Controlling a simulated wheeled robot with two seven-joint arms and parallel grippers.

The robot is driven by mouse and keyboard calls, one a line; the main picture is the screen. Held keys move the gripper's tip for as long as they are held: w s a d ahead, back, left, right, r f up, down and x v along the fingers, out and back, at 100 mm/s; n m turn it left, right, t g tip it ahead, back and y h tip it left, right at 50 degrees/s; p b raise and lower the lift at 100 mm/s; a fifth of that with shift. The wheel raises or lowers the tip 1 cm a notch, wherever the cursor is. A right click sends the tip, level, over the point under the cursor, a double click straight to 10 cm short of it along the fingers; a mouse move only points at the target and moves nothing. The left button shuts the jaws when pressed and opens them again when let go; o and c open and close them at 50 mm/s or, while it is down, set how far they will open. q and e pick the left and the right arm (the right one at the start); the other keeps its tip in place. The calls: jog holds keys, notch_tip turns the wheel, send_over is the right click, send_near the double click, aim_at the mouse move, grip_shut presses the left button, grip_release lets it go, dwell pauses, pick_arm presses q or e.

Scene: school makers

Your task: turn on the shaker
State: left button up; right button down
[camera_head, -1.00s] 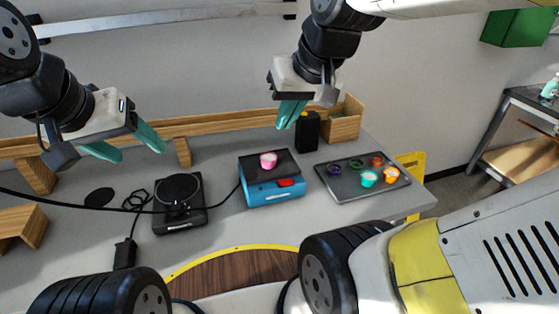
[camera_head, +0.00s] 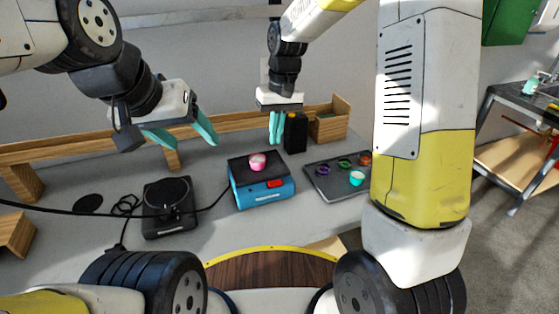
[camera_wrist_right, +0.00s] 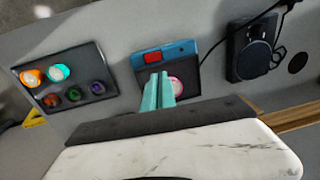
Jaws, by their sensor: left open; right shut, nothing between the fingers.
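The shaker (camera_head: 248,196) is a blue box with a black top on the table, with a pink cup standing on it. A red switch (camera_head: 276,183) is on its front face, at the right. The right wrist view also shows the shaker (camera_wrist_right: 180,50) and the red switch (camera_wrist_right: 152,58). My right gripper (camera_head: 275,140) is shut and empty, fingers pointing down, above and behind the shaker; in the right wrist view its tips (camera_wrist_right: 160,78) overlap the shaker's black top, apart from the switch in the picture. My left gripper (camera_head: 184,142) is open and empty above the table's back left.
A black device with a round plate (camera_head: 168,193) stands left of the shaker, with cables around it. A dark tray (camera_head: 325,191) with several coloured cups lies to the right, partly hidden by my arm. A black box (camera_head: 296,133) and a wooden bin (camera_head: 328,126) stand behind.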

aim_at(270, 183)
jog(key=shift+w+f, duration=0.1)
jog(key=shift+f, duration=0.1)
jog(key=f, duration=0.4)
jog(key=a+f, duration=0.1)
jog(key=f, duration=0.9)
jog(key=shift+s+a, duration=0.25)
jog(key=shift+a, duration=0.05)
jog(key=shift+a+f, duration=0.1)
jog(key=shift+f, duration=0.1)
jog(key=shift+s, duration=0.1)
jog(key=shift+w+d+r, duration=0.15)
jog(key=shift+d, duration=0.25)
jog(key=shift+w+d+r, duration=0.1)
jog(key=shift+w+d, duration=0.05)
jog(key=shift+d, duration=0.2)
